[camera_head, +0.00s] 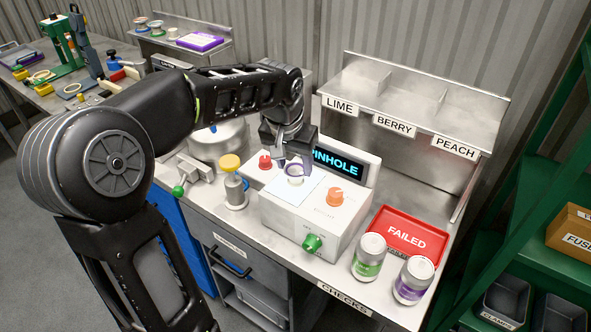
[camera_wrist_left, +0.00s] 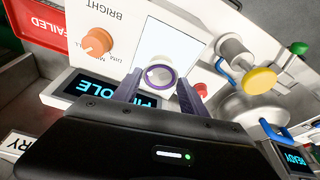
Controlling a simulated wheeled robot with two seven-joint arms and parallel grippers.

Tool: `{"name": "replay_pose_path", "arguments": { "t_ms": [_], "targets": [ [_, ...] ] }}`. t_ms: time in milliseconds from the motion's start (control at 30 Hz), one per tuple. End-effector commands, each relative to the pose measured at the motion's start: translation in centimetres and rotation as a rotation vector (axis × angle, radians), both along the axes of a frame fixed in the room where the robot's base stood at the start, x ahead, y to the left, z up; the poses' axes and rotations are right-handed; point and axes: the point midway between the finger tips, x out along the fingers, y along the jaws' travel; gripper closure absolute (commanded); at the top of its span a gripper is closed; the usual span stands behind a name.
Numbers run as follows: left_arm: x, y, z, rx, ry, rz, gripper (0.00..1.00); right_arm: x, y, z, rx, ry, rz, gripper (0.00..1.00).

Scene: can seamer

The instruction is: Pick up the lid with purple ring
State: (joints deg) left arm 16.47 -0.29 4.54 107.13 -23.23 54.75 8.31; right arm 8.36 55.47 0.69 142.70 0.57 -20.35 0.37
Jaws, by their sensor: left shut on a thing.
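The lid with purple ring (camera_head: 295,170) is at the white lit panel on top of the light box, under the left gripper in the head view. In the left wrist view the lid (camera_wrist_left: 160,76) shows as a pale disc with a purple rim between the two fingers. My left gripper (camera_head: 291,163) points down and is shut on the lid; its fingers (camera_wrist_left: 160,90) sit on either side of the rim. I cannot tell whether the lid touches the panel or is slightly above it. My right gripper is not in view.
The light box (camera_head: 300,228) has orange, red and green knobs and a PINHOLE display (camera_head: 343,166). A red FAILED tray (camera_head: 408,233) and two cans (camera_head: 369,254) stand to its right. A yellow-topped device (camera_head: 232,180) stands left. Labelled metal bins (camera_head: 405,90) are behind.

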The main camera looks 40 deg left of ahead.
Motion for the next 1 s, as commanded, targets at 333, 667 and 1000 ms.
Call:
{"name": "replay_pose_path", "arguments": {
  "t_ms": [333,667,1000],
  "targets": [
    [0.1,0.0,0.5,0.001,-0.003,0.0,0.93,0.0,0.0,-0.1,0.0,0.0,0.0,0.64],
    [0.2,0.0,5.7,0.001,-0.006,-0.001,0.93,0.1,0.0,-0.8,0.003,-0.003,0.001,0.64],
    [0.0,0.0,10.0,0.0,0.0,-0.001,0.93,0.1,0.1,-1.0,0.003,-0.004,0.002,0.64]
  ]
}}
